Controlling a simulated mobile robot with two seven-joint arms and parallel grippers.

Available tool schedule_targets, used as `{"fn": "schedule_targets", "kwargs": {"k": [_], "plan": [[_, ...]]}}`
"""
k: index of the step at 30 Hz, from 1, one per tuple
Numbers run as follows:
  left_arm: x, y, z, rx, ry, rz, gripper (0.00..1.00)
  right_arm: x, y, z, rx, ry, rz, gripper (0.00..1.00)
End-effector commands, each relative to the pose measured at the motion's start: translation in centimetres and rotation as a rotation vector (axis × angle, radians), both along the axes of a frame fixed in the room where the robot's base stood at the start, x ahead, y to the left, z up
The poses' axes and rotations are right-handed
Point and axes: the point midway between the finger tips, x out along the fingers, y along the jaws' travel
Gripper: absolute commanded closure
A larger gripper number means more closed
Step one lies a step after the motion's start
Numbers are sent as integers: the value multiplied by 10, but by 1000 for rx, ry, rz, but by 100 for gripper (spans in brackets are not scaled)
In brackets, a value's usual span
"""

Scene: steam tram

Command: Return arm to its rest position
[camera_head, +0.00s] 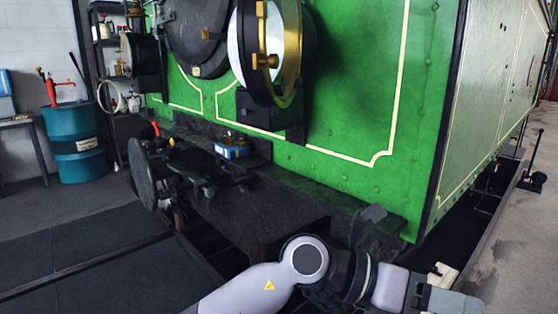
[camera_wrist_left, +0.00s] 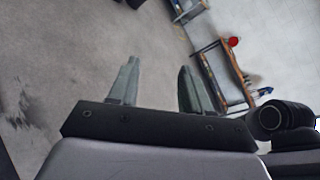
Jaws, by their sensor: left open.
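My left arm (camera_head: 270,285) reaches across the bottom of the head view, in front of the green steam tram (camera_head: 345,100). Its gripper (camera_head: 445,292) is at the lower right, below the tram's front corner. In the left wrist view, the two fingers of my left gripper (camera_wrist_left: 158,80) stand apart with nothing between them. Grey floor lies beyond them. My right gripper is in neither view.
A dark buffer beam and a round buffer (camera_head: 142,175) jut out from the tram's front. A blue drum (camera_head: 75,145) stands at the left. Floor (camera_head: 520,250) at right looks mostly clear.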

Motion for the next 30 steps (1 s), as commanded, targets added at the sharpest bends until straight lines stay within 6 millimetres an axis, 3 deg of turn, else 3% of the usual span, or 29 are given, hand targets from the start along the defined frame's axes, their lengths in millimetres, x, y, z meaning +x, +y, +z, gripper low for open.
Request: {"fn": "schedule_targets", "kwargs": {"k": [4, 8, 14, 18, 23, 26, 30], "plan": [[5, 18, 16, -251, 317, 84, 52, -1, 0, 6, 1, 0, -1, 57], [22, 46, 21, -450, 581, 186, 52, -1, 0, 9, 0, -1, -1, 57], [58, 108, -1, -720, 979, 390, 52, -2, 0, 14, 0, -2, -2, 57], [78, 160, -39, -884, 1251, 560, 52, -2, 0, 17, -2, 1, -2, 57], [82, 224, -100, -1044, 1545, 779, 52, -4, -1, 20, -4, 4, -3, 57], [73, 264, -144, -1131, 1722, 924, 52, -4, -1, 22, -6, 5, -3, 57], [42, 317, -207, -1232, 1958, 1139, 52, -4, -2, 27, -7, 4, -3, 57]]}}
